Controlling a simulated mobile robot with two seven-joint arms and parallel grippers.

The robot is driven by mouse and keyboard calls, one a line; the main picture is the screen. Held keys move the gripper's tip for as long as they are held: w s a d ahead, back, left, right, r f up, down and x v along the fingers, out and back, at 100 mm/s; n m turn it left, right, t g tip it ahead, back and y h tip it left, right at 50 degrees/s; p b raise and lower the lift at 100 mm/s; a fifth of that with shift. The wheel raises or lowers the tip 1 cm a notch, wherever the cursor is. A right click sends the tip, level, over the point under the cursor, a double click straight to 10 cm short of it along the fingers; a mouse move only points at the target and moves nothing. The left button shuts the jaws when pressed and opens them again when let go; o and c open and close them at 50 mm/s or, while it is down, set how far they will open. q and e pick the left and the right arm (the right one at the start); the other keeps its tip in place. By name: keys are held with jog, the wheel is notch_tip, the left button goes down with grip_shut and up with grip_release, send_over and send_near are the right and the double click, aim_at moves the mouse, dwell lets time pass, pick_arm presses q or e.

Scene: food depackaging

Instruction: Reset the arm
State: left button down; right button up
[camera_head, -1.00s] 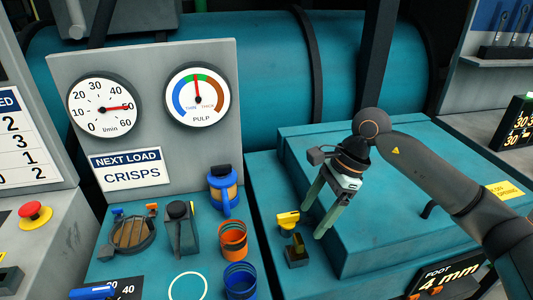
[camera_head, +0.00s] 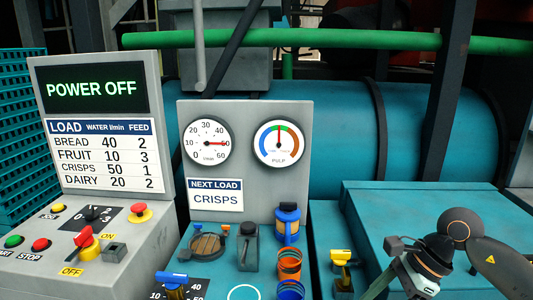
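My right arm comes in at the lower right over the teal machine housing (camera_head: 385,210). The body of my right gripper shows at the lower right, pointing down and left. Its fingertips are cut off by the bottom edge, so I cannot tell how far apart they are. My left arm and gripper are not in view.
A control panel (camera_head: 95,262) with buttons and a red-handled switch stands at left under a POWER OFF display (camera_head: 92,88). A gauge board (camera_head: 245,185) reads NEXT LOAD CRISPS.

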jog(key=s+a+r+m+y, duration=0.25)
jog(key=a+m+y, duration=0.7)
jog(key=a, duration=0.65)
jog(key=w+d+f+m+t+h+p, duration=0.1)
jog(key=d+f+m+t+h, duration=0.5)
jog(key=m, duration=1)
jog(key=w+d+f+m+t+h, duration=0.1)
jog(key=d+f+m+t+h, duration=0.2)
jog(key=f+m+t, duration=0.95)
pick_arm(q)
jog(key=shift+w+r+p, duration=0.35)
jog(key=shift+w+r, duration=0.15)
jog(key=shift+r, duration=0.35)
pick_arm(e)
jog(key=s+d+f+m+g+h, duration=0.1)
jog(key=s+f+m+g+h, duration=0.1)
jog(key=s+f+m+g, duration=0.3)
jog(key=s+d+f+m+g+h, duration=0.2)
jog(key=s+f+m+g, duration=0.2)
jog(key=s+f+m, duration=0.3)
jog(key=s+m, duration=0.1)
jog(key=s, duration=0.2)
jog(key=shift+d+g, duration=0.25)
jog(key=shift+g, duration=0.1)
